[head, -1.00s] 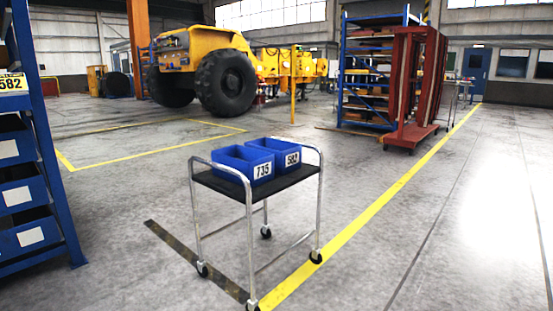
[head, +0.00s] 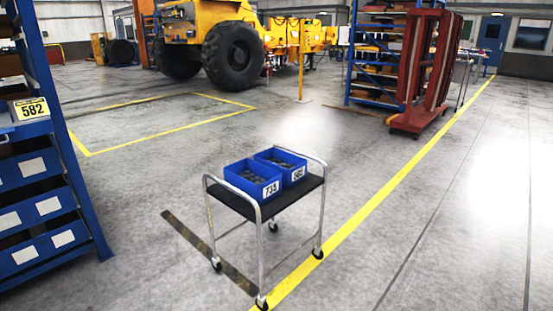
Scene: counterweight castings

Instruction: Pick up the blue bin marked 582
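Two blue bins stand side by side on a small cart (head: 287,199) with a black top and metal tube frame. The right bin (head: 297,175) has a white label that is small and blurred; it could read 582, 562 or 502. The left bin (head: 245,186) is marked 735. Both are open-topped and hold grey parts. Neither of my grippers is in view.
A red rack (head: 420,75) and yellow vehicle (head: 205,45) stand behind. The floor around the cart is open, with a yellow line (head: 370,205) alongside.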

